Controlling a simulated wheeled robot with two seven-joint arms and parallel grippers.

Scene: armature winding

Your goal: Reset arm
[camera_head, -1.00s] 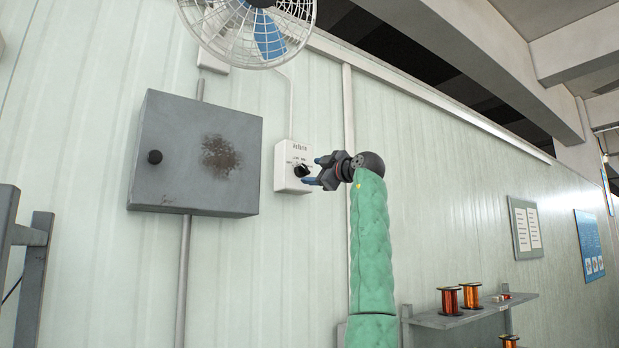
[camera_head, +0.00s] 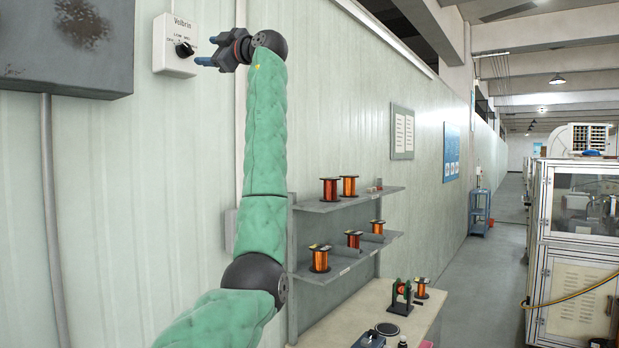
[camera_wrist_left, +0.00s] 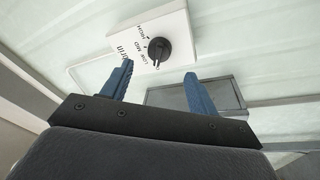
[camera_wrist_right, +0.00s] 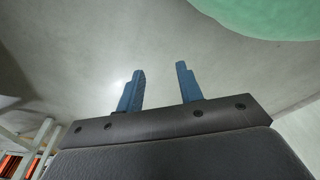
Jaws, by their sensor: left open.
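My left arm, in a green sleeve, is raised high along the wall in the head view. My left gripper (camera_head: 207,51) is open and empty, just right of a white wall switch box (camera_head: 175,65) with a black knob (camera_head: 184,49). In the left wrist view the knob (camera_wrist_left: 159,49) shows beyond and between the parted blue fingers (camera_wrist_left: 160,82), apart from them. My right gripper (camera_wrist_right: 160,85) shows only in its own wrist view, with its blue fingers parted and nothing between them. A green sleeve shows at its upper right.
A grey wall box (camera_head: 70,45) is left of the switch. Shelves (camera_head: 345,202) with copper wire spools stand right of my left arm. A workbench (camera_head: 395,320) with small devices is below. A machine cabinet (camera_head: 577,235) stands at the right; the aisle floor (camera_head: 480,270) is clear.

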